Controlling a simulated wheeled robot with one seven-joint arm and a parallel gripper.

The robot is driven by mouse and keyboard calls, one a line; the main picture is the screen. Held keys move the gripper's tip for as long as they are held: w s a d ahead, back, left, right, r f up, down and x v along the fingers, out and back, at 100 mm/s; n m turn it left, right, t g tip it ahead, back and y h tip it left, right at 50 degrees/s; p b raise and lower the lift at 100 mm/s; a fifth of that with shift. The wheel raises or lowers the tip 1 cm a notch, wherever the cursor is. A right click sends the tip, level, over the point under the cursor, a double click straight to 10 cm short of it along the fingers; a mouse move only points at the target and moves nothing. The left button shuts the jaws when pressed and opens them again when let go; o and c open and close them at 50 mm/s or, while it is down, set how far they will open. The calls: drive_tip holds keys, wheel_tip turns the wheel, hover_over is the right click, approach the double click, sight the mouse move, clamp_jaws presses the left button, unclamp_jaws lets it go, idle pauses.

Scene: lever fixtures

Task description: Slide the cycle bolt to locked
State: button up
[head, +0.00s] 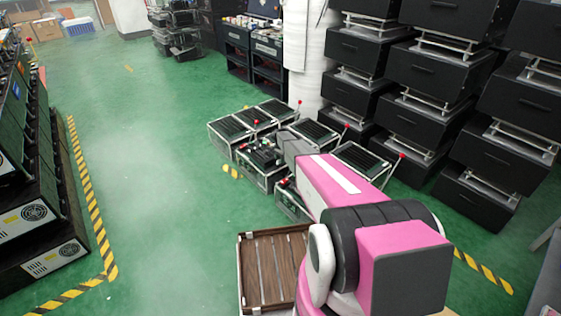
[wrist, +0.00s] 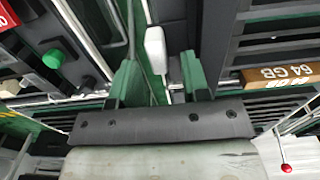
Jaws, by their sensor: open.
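My gripper (wrist: 160,72) is open in the wrist view, with its two green fingers apart. A white block-shaped knob on a thin rod (wrist: 155,48) shows between the fingertips, with no clear contact. It may be the cycle bolt's handle, but no label for it is readable. In the head view my arm reaches down to a low group of dark, metal-edged fixture boxes (head: 262,178). My fingers are too small and covered to make out there.
Red-tipped levers (head: 402,156) stand up from the boxes. A wooden-slatted crate (head: 272,268) is nearer. Green floor (head: 150,160) is clear at left.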

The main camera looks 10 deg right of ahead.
drive_tip(key=shift+f, duration=0.75)
drive_tip(key=shift+c, duration=0.3)
clamp_jaws()
drive_tip(key=shift+w+a, duration=0.45)
drive_tip(key=shift+w, duration=0.35)
drive_tip(key=shift+w+a, duration=0.45)
drive_tip(key=shift+w, duration=0.35)
drive_tip(key=shift+w+a, duration=0.45)
drive_tip(key=shift+w, duration=0.35)
drive_tip(key=shift+o, duration=0.3)
unclamp_jaws()
drive_tip(key=shift+r, duration=0.1)
